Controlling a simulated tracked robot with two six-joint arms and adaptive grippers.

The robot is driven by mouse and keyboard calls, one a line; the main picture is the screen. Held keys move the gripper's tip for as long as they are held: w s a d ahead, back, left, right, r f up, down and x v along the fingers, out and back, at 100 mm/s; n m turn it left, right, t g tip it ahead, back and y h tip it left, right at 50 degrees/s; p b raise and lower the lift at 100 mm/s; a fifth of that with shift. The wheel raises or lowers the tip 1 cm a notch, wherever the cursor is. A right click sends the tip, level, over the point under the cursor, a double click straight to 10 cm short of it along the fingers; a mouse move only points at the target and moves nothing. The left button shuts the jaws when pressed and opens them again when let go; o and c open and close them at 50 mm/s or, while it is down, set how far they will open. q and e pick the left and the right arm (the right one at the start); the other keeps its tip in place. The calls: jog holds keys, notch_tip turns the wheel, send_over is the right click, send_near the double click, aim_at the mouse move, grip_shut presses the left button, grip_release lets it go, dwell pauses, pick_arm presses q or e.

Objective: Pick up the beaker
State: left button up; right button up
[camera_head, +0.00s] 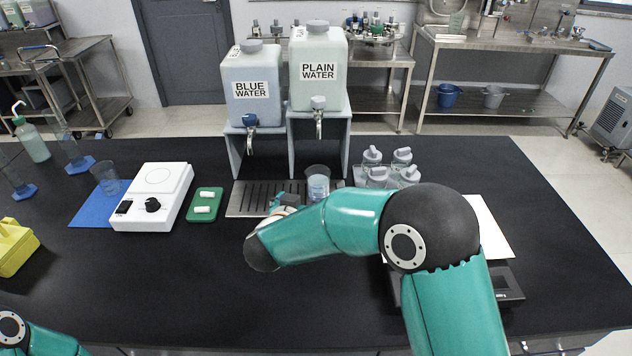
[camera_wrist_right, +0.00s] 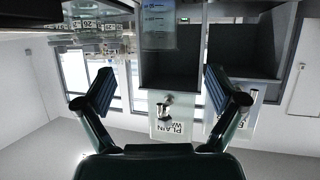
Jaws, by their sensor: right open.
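A clear beaker (camera_head: 318,184) stands at the right end of the metal drip tray (camera_head: 245,208), below the plain water tap. In the upside-down right wrist view the beaker (camera_wrist_right: 158,24) shows at the top, roughly centred between my fingers and beyond them. My right gripper (camera_wrist_right: 160,88) is open and empty. In the head view it is mostly hidden behind my right forearm, just left of the beaker. Another clear beaker (camera_head: 108,178) stands on the blue mat at the left. Only part of my left arm shows, at the lower left; its gripper is out of view.
The blue water tank (camera_head: 251,82) and plain water tank (camera_head: 318,70) stand on grey stands behind the tray. Several capped bottles (camera_head: 377,176) stand right of the beaker. A white stirrer (camera_head: 152,197) and green tray (camera_head: 204,204) lie left.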

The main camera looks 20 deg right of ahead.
jog(key=p, duration=0.2)
send_near(320, 177)
jog(key=shift+w+d+f, duration=0.55)
jog(key=shift+w+f, duration=0.05)
jog(key=shift+f, duration=0.05)
jog(key=p+x, duration=0.1)
jog(key=x, duration=0.3)
jog(key=shift+w+d+p, duration=0.15)
jog(key=shift+w+p, duration=0.15)
jog(key=shift+p, duration=0.1)
jog(key=shift+w+d+f, duration=0.15)
jog(key=shift+w+f, duration=0.05)
jog(key=shift+w, duration=0.05)
jog(key=c, duration=1.3)
jog(key=shift+c, duration=1.4)
jog(key=shift+r, duration=0.2)
